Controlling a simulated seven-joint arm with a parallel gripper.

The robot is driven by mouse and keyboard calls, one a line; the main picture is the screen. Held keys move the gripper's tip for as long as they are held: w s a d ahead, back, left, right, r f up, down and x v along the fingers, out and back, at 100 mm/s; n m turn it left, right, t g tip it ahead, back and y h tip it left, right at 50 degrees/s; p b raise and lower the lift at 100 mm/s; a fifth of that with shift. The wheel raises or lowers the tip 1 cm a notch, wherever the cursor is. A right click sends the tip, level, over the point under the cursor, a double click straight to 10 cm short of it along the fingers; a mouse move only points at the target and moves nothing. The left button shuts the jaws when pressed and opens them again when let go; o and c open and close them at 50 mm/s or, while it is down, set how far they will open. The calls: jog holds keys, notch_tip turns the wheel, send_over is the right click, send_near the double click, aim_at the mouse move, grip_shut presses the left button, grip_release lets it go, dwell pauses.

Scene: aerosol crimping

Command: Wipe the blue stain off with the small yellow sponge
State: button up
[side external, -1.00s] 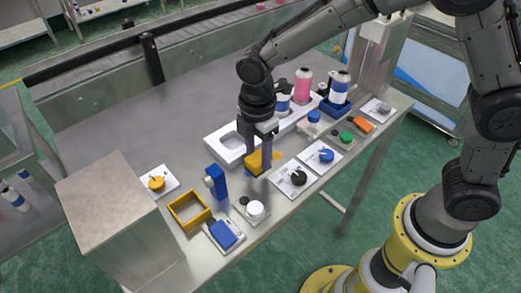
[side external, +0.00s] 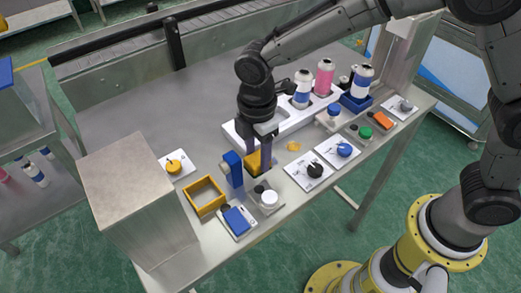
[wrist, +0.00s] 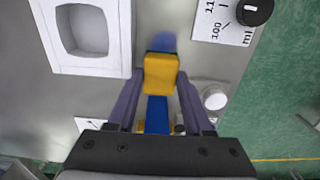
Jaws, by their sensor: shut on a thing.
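My gripper (side external: 259,163) points down at the table, shut on the small yellow sponge (side external: 253,160). In the wrist view the sponge (wrist: 160,73) sits between the two fingers (wrist: 158,80). A dark blue patch (wrist: 163,42), which looks like the blue stain, shows at the sponge's upper edge there. The sponge hides any part of it underneath. I cannot tell clearly whether the sponge touches the table. In the side view the fingers and sponge mostly cover this spot.
A blue upright block (side external: 233,174) stands close to the left of the sponge. An orange stain (side external: 293,146) lies to the right. A white tray (side external: 240,139) is behind; a plate with a white knob (side external: 269,198) is in front. Dial plates (side external: 314,171) stand right.

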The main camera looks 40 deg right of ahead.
jog(key=shift+s+d+f, duration=0.1)
jog(key=shift+d+f, duration=0.1)
jog(key=shift+d, duration=0.7)
jog(key=shift+s+d+f, duration=0.1)
jog(key=shift+d+f, duration=0.1)
jog(key=shift+d, duration=0.7)
jog(key=shift+d+r, duration=0.15)
jog(key=shift+d, duration=1.3)
jog(key=shift+w+a+r, duration=0.1)
jog(key=shift+a+r, duration=0.1)
jog(key=shift+a, duration=1.45)
jog(key=shift+w+a+r, duration=0.1)
jog(key=shift+a+r, duration=0.1)
jog(key=shift+a, duration=1.4)
jog(key=shift+f, duration=0.1)
